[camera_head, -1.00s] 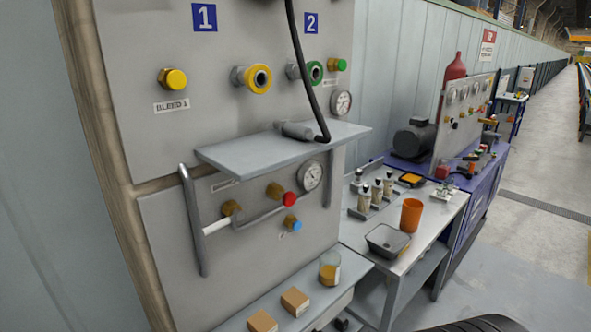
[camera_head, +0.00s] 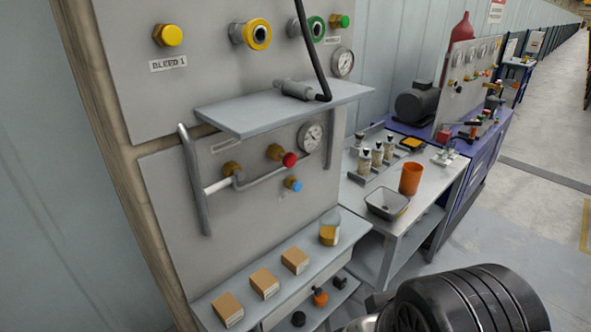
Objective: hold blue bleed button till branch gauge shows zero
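The blue bleed button (camera_head: 293,185) sits on a brass fitting low on the grey panel (camera_head: 175,225). A red button (camera_head: 289,160) is just above it, with a grey pipe running between them. The branch gauge is probably the round white dial (camera_head: 311,136) above and right of the red button; its needle is too small to read. A second gauge (camera_head: 343,62) is higher up, above the shelf. Nothing is seen touching the blue button. The black ribbed part at the lower right seems to be mine, but my gripper's fingers are not visible.
A grey shelf (camera_head: 285,108) with a handle bar (camera_head: 195,180) juts out above the blue button. A lower shelf (camera_head: 275,292) holds several cardboard boxes and an amber jar (camera_head: 330,232). A side bench holds an orange cup (camera_head: 410,179) and a grey tray (camera_head: 387,204).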

